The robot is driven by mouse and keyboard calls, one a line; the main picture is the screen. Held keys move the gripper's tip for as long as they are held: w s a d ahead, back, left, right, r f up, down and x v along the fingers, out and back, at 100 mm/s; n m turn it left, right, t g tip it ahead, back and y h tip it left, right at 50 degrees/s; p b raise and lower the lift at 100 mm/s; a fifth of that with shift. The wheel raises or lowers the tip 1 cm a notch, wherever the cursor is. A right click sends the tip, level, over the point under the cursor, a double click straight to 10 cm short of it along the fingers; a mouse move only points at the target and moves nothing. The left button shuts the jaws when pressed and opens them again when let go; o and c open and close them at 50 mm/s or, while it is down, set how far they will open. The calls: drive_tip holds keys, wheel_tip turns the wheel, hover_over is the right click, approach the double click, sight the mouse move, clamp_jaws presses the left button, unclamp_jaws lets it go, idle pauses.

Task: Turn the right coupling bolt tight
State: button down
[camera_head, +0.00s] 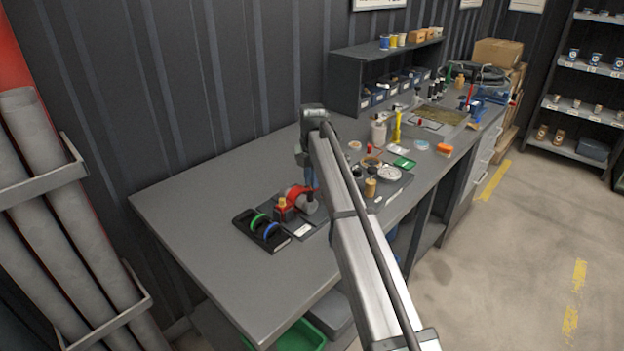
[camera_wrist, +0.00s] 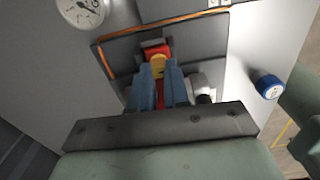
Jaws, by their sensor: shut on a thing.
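A red pump body (camera_head: 297,194) with grey metal parts sits on the near part of the bench, and its red part also shows in the wrist view (camera_wrist: 154,48). My gripper (camera_wrist: 161,68) reaches down to it with blue fingers. It is shut on a small yellow part (camera_wrist: 157,66) that shows between the fingertips, in front of the red part. I cannot tell whether this is the right coupling bolt; no bolt head or thread is clear. In the head view my gripper (camera_head: 309,178) is at the pump's back right side, partly hidden by my arm.
A black tray (camera_head: 245,220) with green and blue rings lies left of the pump. A white dial gauge (camera_head: 389,174) and a brass cylinder (camera_head: 370,188) stand to the right. A blue cap (camera_wrist: 268,85) shows in the wrist view. The bench's left end is clear.

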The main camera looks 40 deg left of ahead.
drive_tip(key=shift+m, duration=0.3)
drive_tip(key=m, duration=0.6)
drive_tip(key=shift+a, duration=0.15)
drive_tip(key=m, duration=0.4)
drive_tip(key=shift+w, duration=0.1)
drive_tip(key=m, duration=0.3)
drive_tip(key=shift+w+a+m, duration=0.1)
drive_tip(key=shift+m, duration=0.2)
drive_tip(key=m, duration=0.7)
drive_tip(key=shift+w, duration=0.15)
drive_tip(key=m, duration=0.3)
drive_tip(key=shift+m, duration=0.4)
drive_tip(key=shift+w+m, duration=0.1)
drive_tip(key=shift+m, duration=1.8)
